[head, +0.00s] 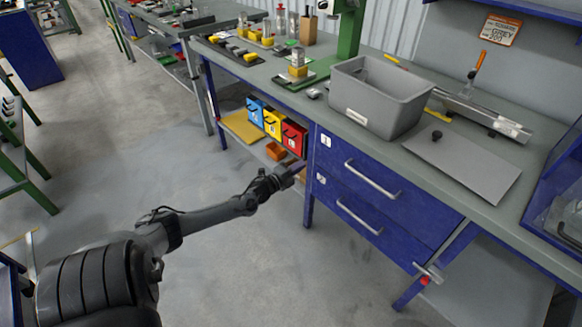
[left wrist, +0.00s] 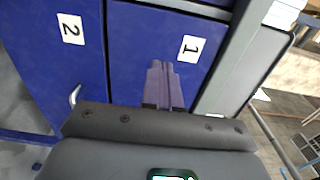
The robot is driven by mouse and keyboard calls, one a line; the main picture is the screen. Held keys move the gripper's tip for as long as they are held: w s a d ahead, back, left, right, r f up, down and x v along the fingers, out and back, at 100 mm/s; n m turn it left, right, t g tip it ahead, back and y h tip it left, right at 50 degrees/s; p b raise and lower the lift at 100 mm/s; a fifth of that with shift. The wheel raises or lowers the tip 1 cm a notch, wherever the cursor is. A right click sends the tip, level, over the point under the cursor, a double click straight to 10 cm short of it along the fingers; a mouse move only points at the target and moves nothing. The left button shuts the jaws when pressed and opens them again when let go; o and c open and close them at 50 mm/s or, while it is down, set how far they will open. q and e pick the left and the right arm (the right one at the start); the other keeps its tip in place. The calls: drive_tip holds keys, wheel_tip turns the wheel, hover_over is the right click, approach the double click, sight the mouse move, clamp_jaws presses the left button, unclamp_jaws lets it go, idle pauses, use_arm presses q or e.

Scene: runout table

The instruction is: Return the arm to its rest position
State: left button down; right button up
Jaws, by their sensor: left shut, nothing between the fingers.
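My left arm reaches in from the lower left of the head view. Its gripper (head: 299,167) is in front of the bench, beside the left edge of the drawer cabinet and close to the red bin. In the left wrist view the two fingers of the left gripper (left wrist: 164,68) are together and empty. They point toward the blue drawer fronts labelled 1 (left wrist: 190,48) and 2 (left wrist: 70,28); whether they touch is not clear. My right gripper is not in view.
The bench carries a grey tub (head: 377,97), a grey plate (head: 463,158) and a green stand (head: 349,30). Blue, yellow and red bins (head: 294,138) sit under the bench top. The drawers (head: 378,195) look closed, with protruding handles. Open floor (head: 215,250) lies around my arm.

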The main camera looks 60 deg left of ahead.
use_arm(q)
drive_tip(key=s+d+f+n+g+h+p, duration=0.15)
drive_tip(key=s+d+f+p, duration=0.35)
drive_tip(key=s+d, duration=0.5)
drive_tip(key=s+d+r+n+g+h+p, duration=0.1)
drive_tip(key=d+r+n+g+p, duration=0.2)
drive_tip(key=d, duration=1.2)
drive_tip(key=s+d+r+n+g+h+p, duration=0.15)
drive_tip(key=d+r+n, duration=0.3)
drive_tip(key=d, duration=1.05)
drive_tip(key=s+d+r+n+g+h, duration=0.1)
drive_tip(key=s+d+r+n+g, duration=0.2)
drive_tip(key=s+d+r+g, duration=0.6)
wheel_tip(320, 180, up, 36)
drive_tip(key=s+a+t+p, duration=0.1)
drive_tip(key=a+p, duration=0.1)
drive_tip(key=p, duration=3.6)
drive_tip(key=shift+s+a+r+n, duration=0.2)
drive_tip(key=shift+s+a+n, duration=0.1)
drive_tip(key=shift+s+n, duration=0.1)
